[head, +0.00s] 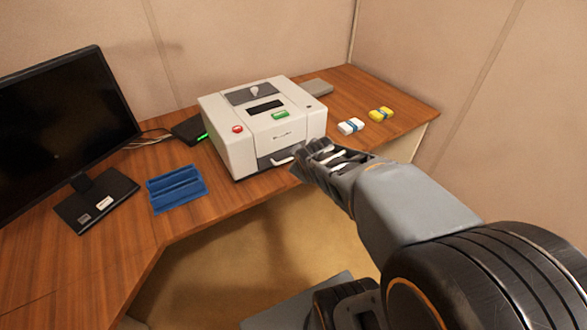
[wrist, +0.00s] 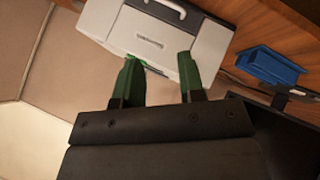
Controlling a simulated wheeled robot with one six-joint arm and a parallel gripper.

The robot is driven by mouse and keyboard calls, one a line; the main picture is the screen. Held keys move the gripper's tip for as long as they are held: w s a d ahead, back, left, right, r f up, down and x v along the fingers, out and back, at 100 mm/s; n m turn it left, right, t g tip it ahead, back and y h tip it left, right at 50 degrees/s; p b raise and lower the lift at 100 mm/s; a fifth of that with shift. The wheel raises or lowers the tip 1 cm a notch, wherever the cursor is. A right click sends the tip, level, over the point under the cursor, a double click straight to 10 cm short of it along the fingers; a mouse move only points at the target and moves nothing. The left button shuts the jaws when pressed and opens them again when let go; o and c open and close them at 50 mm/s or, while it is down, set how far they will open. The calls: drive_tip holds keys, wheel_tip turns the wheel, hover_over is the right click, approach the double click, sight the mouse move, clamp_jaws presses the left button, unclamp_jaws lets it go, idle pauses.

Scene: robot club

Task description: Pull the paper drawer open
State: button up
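The white printer-like machine (head: 240,150) stands on the wooden desk. The paper drawer (head: 268,161) is a grey panel low in its front and looks closed. A white handle (head: 282,161) sticks out from it. In the wrist view the machine (wrist: 208,45) appears upside down, with the drawer's handle (wrist: 166,8) at the top edge. My gripper (head: 308,152) is just right of the handle in the head view. In the wrist view its two green-lit fingers (wrist: 158,58) are apart with nothing between them. I cannot tell the exact gap to the handle.
A blue tray (head: 176,188) lies left of the machine, beside a black monitor (head: 60,130). A white block (head: 350,126) and a yellow block (head: 381,113) lie on the desk to the right. A small black box (head: 188,130) sits behind left. The floor before the desk is clear.

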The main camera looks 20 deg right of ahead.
drive_tip(key=w+d+f+n+t+b, duration=0.3)
drive_tip(key=w+d+f+n+b, duration=0.15)
drive_tip(key=f, duration=0.35)
drive_tip(key=n+t+y+b, duration=0.4)
drive_tip(key=n+y+b, duration=0.15)
drive_tip(key=n, duration=0.35)
approach(289, 160)
drive_tip(key=shift+h, duration=0.55)
drive_tip(key=x, duration=0.3)
drive_tip(key=b+x, duration=0.1)
drive_tip(key=x, duration=0.6)
drive_tip(key=shift+w+a+b, duration=0.2)
drive_tip(key=shift+a+b, duration=0.1)
drive_tip(key=shift+b, duration=0.1)
drive_tip(key=shift+c, duration=0.2)
clamp_jaws()
